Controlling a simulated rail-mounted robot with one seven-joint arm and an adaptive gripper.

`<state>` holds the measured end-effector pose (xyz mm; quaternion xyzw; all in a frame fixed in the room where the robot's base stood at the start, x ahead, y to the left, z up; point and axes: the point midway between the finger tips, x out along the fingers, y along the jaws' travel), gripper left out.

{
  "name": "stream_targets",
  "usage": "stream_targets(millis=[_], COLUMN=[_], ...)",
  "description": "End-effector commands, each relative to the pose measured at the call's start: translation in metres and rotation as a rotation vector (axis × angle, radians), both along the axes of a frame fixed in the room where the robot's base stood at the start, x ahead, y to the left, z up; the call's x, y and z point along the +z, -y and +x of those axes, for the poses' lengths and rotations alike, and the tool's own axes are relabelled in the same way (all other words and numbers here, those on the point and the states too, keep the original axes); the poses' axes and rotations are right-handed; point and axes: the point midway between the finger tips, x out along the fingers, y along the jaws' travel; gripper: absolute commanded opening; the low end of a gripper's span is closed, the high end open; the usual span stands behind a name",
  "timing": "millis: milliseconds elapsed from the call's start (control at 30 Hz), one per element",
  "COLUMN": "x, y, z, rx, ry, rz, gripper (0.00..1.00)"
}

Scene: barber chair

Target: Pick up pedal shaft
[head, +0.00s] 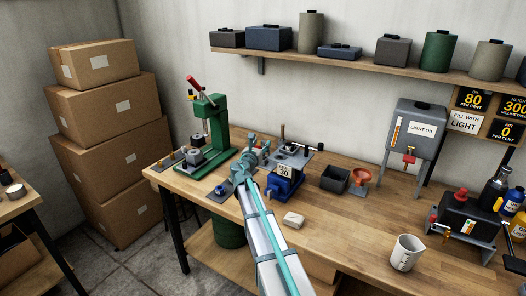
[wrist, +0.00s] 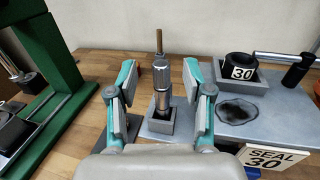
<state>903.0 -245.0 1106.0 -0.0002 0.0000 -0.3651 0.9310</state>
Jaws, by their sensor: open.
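A polished metal shaft (wrist: 162,88), which looks like the pedal shaft, stands upright in a small grey square holder (wrist: 158,124) in the wrist view. A thinner rod rises just behind its top. My gripper (wrist: 160,72) is open, with one teal and grey finger on each side of the shaft in the picture. I see no finger touching it, and I cannot tell how deep the shaft lies between them. In the head view my gripper (head: 247,163) is over the workbench and hides the shaft.
A green press (head: 208,125) stands left on the wooden workbench (head: 335,215). A black tray (head: 335,179), red funnel (head: 360,177) and white mug (head: 406,252) stand farther right.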

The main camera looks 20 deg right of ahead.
Motion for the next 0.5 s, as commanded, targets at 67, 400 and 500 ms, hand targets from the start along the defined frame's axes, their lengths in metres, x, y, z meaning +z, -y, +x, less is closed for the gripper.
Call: stream_targets(millis=[67, 400, 500], x=[0.003, 0.000, 0.000], y=[0.011, 0.021, 0.021], z=[0.011, 0.021, 0.021], rx=[-0.001, 0.000, 0.000], ry=[0.000, 0.000, 0.000], rz=[0.000, 0.000, 0.000], gripper=[0.50, 0.50, 0.44])
